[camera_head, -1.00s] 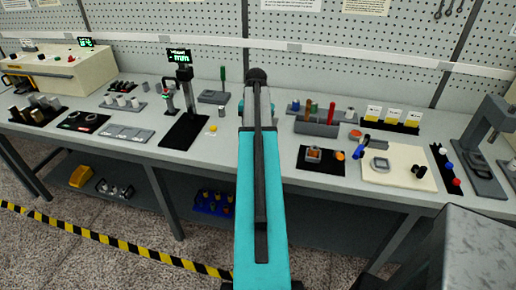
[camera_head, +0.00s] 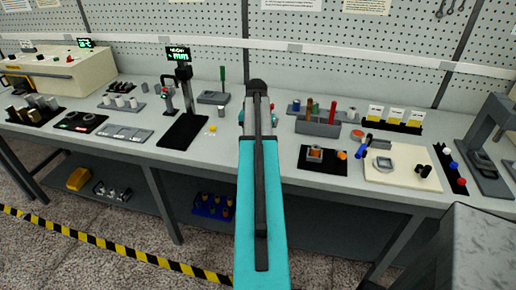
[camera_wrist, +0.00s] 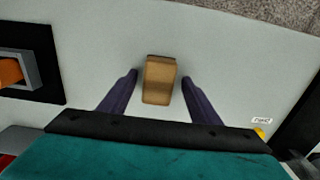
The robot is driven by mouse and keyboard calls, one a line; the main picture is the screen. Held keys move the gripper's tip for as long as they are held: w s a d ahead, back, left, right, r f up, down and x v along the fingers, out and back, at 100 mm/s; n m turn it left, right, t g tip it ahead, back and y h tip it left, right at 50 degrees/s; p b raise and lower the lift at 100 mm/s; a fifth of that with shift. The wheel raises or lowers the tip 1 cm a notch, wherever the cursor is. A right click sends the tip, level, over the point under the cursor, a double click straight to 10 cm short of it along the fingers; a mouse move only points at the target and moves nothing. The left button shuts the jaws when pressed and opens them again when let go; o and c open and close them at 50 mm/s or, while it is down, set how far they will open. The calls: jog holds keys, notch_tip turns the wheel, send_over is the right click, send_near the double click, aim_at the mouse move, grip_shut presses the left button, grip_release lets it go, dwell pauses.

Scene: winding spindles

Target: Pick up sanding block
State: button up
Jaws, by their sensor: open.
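The sanding block is a small tan-brown block (camera_wrist: 160,82) with a darker far edge, seen in the wrist view on the pale grey bench top. My gripper (camera_wrist: 160,77) is open, with one dark finger on each side of the block and a visible gap on both sides. Whether the fingertips are at the block's height or above it, I cannot tell. In the head view my own arm hides the block and my gripper.
In the wrist view a black mat (camera_wrist: 55,70) bears a grey frame with an orange piece (camera_wrist: 10,72) at the left. A small white label (camera_wrist: 262,121) is at the right. In the head view a grey rack (camera_head: 318,127) stands right of my arm. Bench around the block is clear.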

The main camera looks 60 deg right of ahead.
jog(key=c, duration=1.2)
jog(key=shift+o, duration=0.2)
jog(key=shift+r, duration=0.1)
jog(key=shift+r+p, duration=1.35)
jog(key=shift+r, duration=0.3)
jog(key=s+a+p, duration=0.2)
jog(key=a, duration=0.5)
jog(key=s+a+r+p, duration=0.1)
jog(key=s+a, duration=0.1)
jog(key=a, duration=0.6)
jog(key=shift+a+r+p, duration=0.2)
jog(key=shift+r+p, duration=0.05)
jog(key=shift+p, duration=0.15)
jog(key=shift+s, duration=0.1)
